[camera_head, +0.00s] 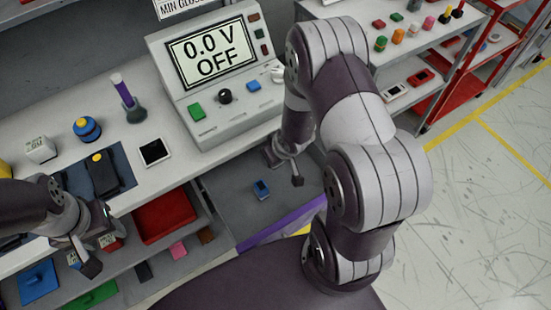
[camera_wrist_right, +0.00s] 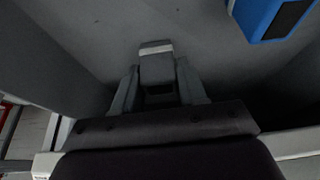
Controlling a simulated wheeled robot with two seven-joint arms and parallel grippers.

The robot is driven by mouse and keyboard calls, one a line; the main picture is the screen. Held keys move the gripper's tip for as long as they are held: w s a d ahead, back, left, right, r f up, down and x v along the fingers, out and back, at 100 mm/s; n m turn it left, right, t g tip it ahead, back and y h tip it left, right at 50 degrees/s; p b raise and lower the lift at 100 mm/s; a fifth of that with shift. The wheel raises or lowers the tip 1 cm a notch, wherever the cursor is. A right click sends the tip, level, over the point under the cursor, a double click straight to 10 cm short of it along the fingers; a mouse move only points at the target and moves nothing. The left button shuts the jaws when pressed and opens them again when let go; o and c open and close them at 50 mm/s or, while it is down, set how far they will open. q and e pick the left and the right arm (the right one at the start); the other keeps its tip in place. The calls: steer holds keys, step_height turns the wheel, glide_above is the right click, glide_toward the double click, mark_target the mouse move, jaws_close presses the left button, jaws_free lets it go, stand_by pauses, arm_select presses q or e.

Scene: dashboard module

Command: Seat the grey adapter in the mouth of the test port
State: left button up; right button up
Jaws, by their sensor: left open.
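My right gripper (camera_wrist_right: 158,88) has its fingers on either side of a grey block with a pale band at its end, which looks like the grey adapter (camera_wrist_right: 157,66). In the head view my right gripper (camera_head: 284,167) hangs in front of the test console, and the block is too small to make out. A blue block with a dark face, possibly the test port (camera_head: 262,189), lies on the grey surface below; it also shows in the right wrist view (camera_wrist_right: 268,18), apart from the grey block. My left gripper (camera_head: 97,252) is open at the lower left.
The console (camera_head: 222,107) reads 0.0 V OFF on the bench. A phone-like device (camera_head: 154,152), a flask (camera_head: 132,108) and a blue jar (camera_head: 87,129) stand left of it. A red tray (camera_head: 164,216) sits on the lower shelf. Open floor lies at the right.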

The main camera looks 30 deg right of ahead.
steer(key=c, duration=0.3)
